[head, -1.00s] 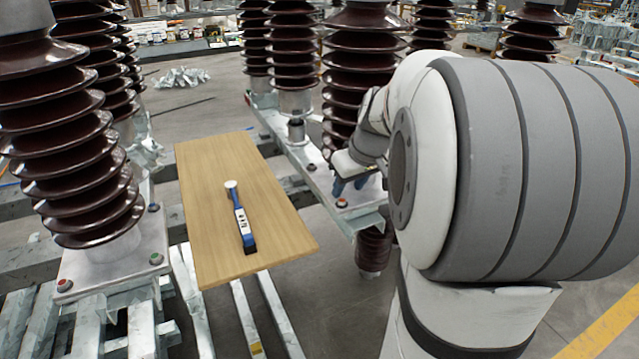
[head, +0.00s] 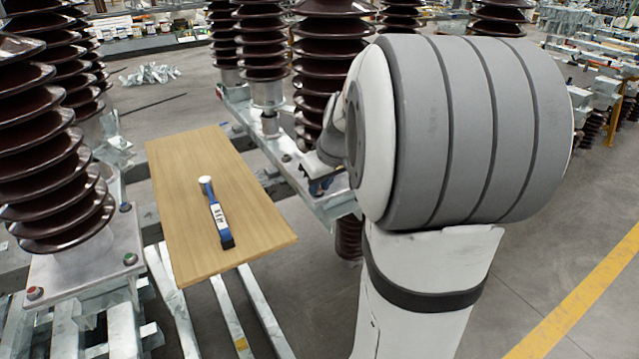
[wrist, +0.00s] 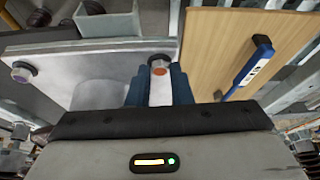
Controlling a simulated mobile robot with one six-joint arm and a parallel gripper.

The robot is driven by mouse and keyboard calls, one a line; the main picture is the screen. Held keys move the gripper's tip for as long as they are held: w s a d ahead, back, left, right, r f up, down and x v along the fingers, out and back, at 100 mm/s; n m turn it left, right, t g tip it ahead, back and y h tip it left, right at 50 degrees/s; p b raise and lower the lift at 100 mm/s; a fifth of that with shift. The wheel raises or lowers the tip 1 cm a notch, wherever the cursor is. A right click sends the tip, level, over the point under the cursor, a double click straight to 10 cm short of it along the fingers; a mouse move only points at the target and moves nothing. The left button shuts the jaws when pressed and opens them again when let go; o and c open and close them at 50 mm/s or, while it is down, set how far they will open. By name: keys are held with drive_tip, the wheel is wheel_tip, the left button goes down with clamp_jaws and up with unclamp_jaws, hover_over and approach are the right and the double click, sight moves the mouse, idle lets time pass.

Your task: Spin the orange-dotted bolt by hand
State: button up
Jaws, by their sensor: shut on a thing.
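The orange-dotted bolt (wrist: 158,64) stands on a pale metal base plate (wrist: 105,65). It shows in the wrist view at the tips of my gripper (wrist: 159,78). The two blue fingers are shut on the bolt, one on each side, and the orange dot faces me between them. In the head view my gripper (head: 320,186) is down at the plate (head: 335,207) under the dark insulator, partly behind my arm. The bolt cannot be made out there.
A wooden board (head: 255,215) left of my gripper carries a blue-and-white tool (head: 216,212). Brown ribbed insulators (head: 335,50) rise close behind the gripper. Another plate at left has a red-dotted bolt (head: 35,293) and a green-dotted bolt (head: 130,259). Open floor lies at right.

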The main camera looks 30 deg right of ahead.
clamp_jaws()
drive_tip(key=shift+a+r+m, duration=0.1)
drive_tip(key=shift+m, duration=0.2)
drive_tip(key=m+h+p, duration=0.1)
drive_tip(key=m+p, duration=0.1)
drive_tip(key=m, duration=0.1)
drive_tip(key=shift+a+m+h, duration=0.15)
drive_tip(key=shift+m+h, duration=0.15)
drive_tip(key=m, duration=0.1)
drive_tip(key=m+h+b, duration=0.1)
drive_tip(key=m, duration=0.2)
drive_tip(key=shift+w+a+f+m+g+h, duration=0.2)
drive_tip(key=shift+f+m+g+h, duration=0.1)
drive_tip(key=shift+g, duration=0.1)
drive_tip(key=m+b, duration=0.1)
drive_tip(key=m, duration=0.1)
drive_tip(key=m+g+h+b, duration=0.1)
drive_tip(key=m+b, duration=0.1)
drive_tip(key=m, duration=0.1)
drive_tip(key=shift+w+a+r+g+b, duration=0.1)
drive_tip(key=shift+w+a+g+b, duration=0.05)
drive_tip(key=shift+g+b, duration=0.15)
drive_tip(key=m, duration=0.2)
drive_tip(key=m+g, duration=0.1)
drive_tip(key=m, duration=0.1)
drive_tip(key=m+g+b, duration=0.1)
drive_tip(key=m, duration=0.1)
drive_tip(key=shift+w+r+m+h, duration=0.15)
drive_tip(key=shift+w+m+h, duration=0.1)
drive_tip(key=shift+m+h, duration=0.05)
